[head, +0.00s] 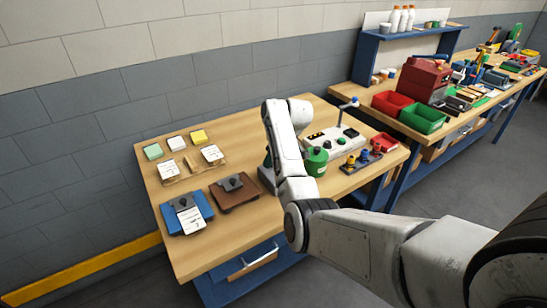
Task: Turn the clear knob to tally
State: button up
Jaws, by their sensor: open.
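A pale control box (349,143) stands at the back right of the near wooden table. My white arm comes in from the lower right and bends upward left of the box, hiding part of that area. I cannot make out my gripper's fingers; they seem hidden behind the arm.
A green canister (316,162) stands close right of my arm. A tray with yellow and blue parts (361,160) and a red bin (384,142) lie further right. A blue clipboard-like holder (186,214), brown block (234,192) and several cards occupy the left. The table's front is clear.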

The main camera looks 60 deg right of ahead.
jog(key=b+v, duration=0.1)
jog(key=v, duration=0.9)
jog(key=shift+r, duration=0.35)
jog(key=shift+s, duration=0.15)
